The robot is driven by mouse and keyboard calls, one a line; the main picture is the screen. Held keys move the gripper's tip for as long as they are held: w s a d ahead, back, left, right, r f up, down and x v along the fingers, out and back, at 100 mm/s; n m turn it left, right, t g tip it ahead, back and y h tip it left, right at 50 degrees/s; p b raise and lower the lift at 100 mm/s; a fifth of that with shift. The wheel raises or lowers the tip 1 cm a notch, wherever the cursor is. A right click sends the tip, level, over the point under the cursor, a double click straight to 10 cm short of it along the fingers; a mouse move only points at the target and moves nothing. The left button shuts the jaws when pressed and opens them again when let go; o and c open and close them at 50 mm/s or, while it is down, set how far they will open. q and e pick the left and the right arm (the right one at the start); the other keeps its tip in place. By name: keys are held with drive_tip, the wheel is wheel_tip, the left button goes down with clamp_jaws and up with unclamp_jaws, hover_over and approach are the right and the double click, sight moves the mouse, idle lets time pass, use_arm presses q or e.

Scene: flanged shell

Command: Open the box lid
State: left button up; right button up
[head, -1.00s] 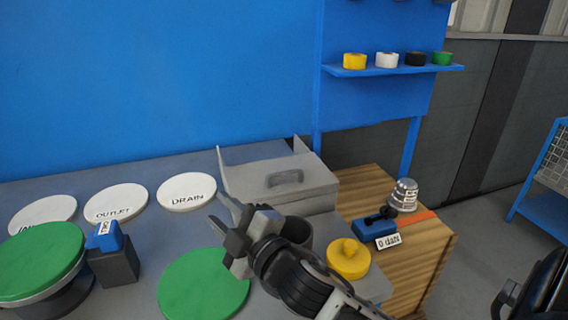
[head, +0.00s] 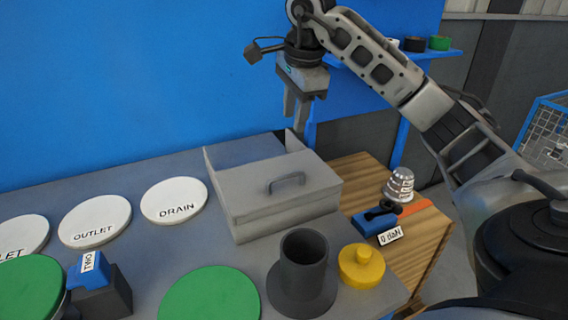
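The grey box (head: 285,215) stands at the back right of the bench. Its flat lid (head: 250,185) lies closed, with a dark bar handle (head: 287,181) on top. Thin upright panels rise at the lid's left and back edges. My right gripper (head: 296,120) hangs fingers down above the back of the box, well clear of the handle. Its two fingers look apart, with nothing between them. My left gripper is not in view.
A dark flanged cylinder (head: 302,265) and a yellow knobbed disc (head: 361,266) stand in front of the box. White labelled discs (head: 174,200) and a green disc (head: 210,296) lie left. A blue item (head: 372,222) and a silver part (head: 398,186) sit on the wooden top.

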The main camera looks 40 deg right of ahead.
sight(289, 174)
drive_tip(key=x, duration=1.5)
drive_tip(key=shift+s+d+f, duration=0.2)
drive_tip(key=shift+d+f, duration=0.1)
clamp_jaws()
